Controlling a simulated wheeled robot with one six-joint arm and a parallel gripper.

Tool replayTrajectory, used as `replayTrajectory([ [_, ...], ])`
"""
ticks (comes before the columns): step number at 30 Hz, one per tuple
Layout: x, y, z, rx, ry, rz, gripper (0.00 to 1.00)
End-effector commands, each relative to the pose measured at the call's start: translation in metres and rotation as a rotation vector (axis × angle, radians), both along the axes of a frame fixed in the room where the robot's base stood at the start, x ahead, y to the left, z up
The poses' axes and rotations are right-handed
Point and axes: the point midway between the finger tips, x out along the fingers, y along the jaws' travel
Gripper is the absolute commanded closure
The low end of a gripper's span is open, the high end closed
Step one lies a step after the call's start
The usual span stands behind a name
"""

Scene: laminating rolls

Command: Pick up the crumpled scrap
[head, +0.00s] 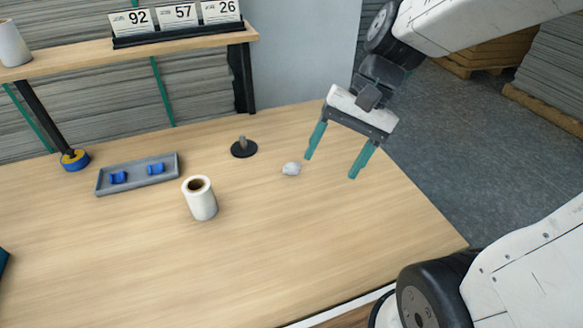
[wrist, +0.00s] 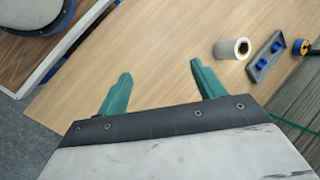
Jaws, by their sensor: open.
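The crumpled scrap (head: 291,169) is a small whitish-grey lump lying on the wooden table in the head view. My gripper (head: 331,167) is open, with its two green fingers apart and nothing between them. In the head view it appears just to the right of the scrap; its height above the table is hard to tell. In the wrist view my gripper (wrist: 160,85) shows bare table beyond its fingers, and I cannot make out the scrap there.
A white roll (head: 200,199) stands on the table (head: 260,250). A grey tray (head: 138,185) with blue pieces lies behind it at left. A black disc with a peg (head: 244,148) sits left of the scrap. A shelf (head: 120,50) spans the back left. The table's front is clear.

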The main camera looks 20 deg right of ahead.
Motion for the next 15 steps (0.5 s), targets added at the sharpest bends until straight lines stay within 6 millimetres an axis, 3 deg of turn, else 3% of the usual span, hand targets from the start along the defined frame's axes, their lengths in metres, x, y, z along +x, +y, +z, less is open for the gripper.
replayTrajectory([
  [8,0.079,-0.004,-0.047,0.282,0.225,-0.381,0.32],
  [15,0.145,-0.032,-0.106,0.506,0.400,-0.743,0.32],
])
